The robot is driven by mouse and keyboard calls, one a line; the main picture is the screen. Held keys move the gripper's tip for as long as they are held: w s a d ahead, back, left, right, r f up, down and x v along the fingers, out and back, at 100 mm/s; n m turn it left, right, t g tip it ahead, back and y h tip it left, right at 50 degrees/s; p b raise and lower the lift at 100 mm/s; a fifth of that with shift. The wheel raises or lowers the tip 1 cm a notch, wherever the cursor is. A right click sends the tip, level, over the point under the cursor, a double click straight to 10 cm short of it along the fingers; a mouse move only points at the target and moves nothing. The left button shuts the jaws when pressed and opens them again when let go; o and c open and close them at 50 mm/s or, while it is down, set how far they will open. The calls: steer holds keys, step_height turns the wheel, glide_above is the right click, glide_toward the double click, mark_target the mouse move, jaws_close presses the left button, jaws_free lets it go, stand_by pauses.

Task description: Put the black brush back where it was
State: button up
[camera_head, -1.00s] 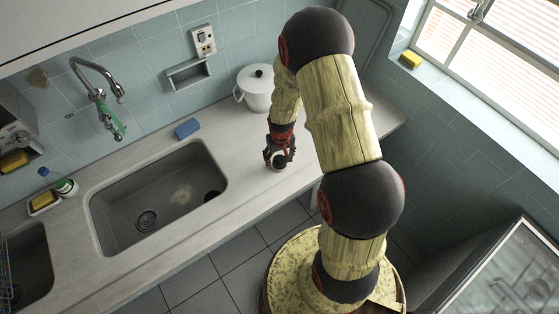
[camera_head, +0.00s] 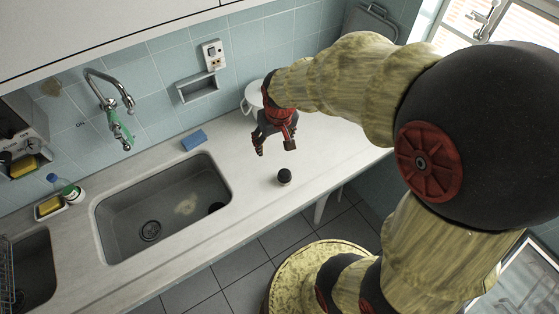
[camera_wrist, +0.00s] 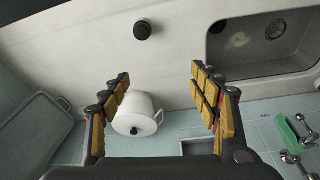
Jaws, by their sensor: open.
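The black brush (camera_head: 284,176) is a small, round, dark object with a lighter band. It stands on the pale counter to the right of the sink, near the front edge. In the wrist view the brush (camera_wrist: 142,30) shows at the top, as a dark round shape. My gripper (camera_head: 274,147) is open and empty above the counter, behind the brush and apart from it. In the wrist view my gripper's fingers (camera_wrist: 160,80) are spread wide with nothing between the tips.
A white lidded pot (camera_wrist: 140,108) stands at the back of the counter, partly hidden behind my gripper in the head view. The sink (camera_head: 165,207) is left of the brush. A blue sponge (camera_head: 193,140) lies behind the sink. Counter around the brush is clear.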

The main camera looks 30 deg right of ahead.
steer(key=s+a+r+t, duration=0.1)
steer(key=s+a+r, duration=0.2)
steer(key=s+r, duration=0.4)
steer(key=s+a+r+n+t, duration=0.1)
steer(key=s+a+r, duration=0.3)
steer(key=s+r, duration=0.4)
steer(key=shift+s+a+n+y, duration=0.25)
steer(key=shift+s+n+y, duration=0.05)
steer(key=shift+s, duration=0.15)
steer(key=shift+f, duration=0.15)
step_height(320, 180, down, 10)
steer(key=b, duration=1)
steer(key=shift+f, duration=0.1)
